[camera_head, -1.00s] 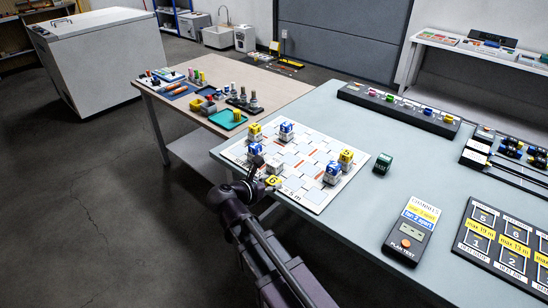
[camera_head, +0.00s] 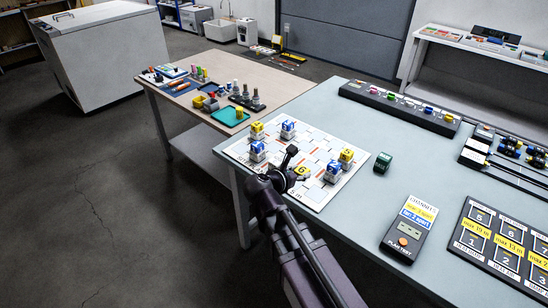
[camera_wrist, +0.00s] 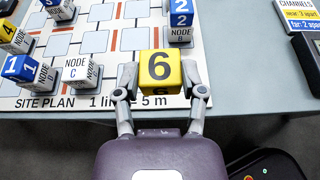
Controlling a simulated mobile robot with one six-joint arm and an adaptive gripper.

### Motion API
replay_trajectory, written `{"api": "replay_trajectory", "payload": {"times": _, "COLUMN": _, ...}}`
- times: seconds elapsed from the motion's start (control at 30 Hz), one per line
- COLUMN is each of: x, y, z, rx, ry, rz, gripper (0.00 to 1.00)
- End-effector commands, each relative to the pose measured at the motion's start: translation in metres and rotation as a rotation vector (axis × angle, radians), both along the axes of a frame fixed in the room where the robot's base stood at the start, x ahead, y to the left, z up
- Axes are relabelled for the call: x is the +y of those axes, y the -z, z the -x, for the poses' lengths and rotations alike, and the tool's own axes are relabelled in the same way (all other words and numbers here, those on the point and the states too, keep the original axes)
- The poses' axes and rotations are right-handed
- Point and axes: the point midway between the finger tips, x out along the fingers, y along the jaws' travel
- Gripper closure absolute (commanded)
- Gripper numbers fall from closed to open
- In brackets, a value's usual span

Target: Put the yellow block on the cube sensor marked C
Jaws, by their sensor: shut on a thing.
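My gripper (camera_wrist: 160,82) is shut on a yellow block (camera_wrist: 160,66) marked 6, with one finger on each side of it. The block is held over the near edge of the site plan board; its height above the board is hard to judge. In the wrist view the white cube sensor marked NODE C (camera_wrist: 73,72) stands left of the block, apart from it, with nothing on its pale top. In the head view the held block (camera_head: 302,170) shows just right of my gripper (camera_head: 295,168); node C is hidden or hard to make out there.
Blue block 1 (camera_wrist: 20,67) sits close left of node C, and yellow block 4 (camera_wrist: 14,36) is behind it. Node B (camera_wrist: 181,34) carries blue block 2 (camera_wrist: 181,12) to the right. A green box (camera_head: 382,162) and a handheld tester (camera_head: 410,228) stand right of the board (camera_head: 310,193).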

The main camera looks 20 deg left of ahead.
Motion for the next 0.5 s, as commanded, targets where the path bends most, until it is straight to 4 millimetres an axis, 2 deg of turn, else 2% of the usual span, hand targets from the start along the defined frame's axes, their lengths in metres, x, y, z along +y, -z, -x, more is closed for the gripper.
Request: {"api": "replay_trajectory", "payload": {"times": 0.5, "x": 0.066, "y": 0.009, "z": -0.062, "rx": 0.0, "ry": 0.001, "rz": -0.001, "gripper": 0.83}}
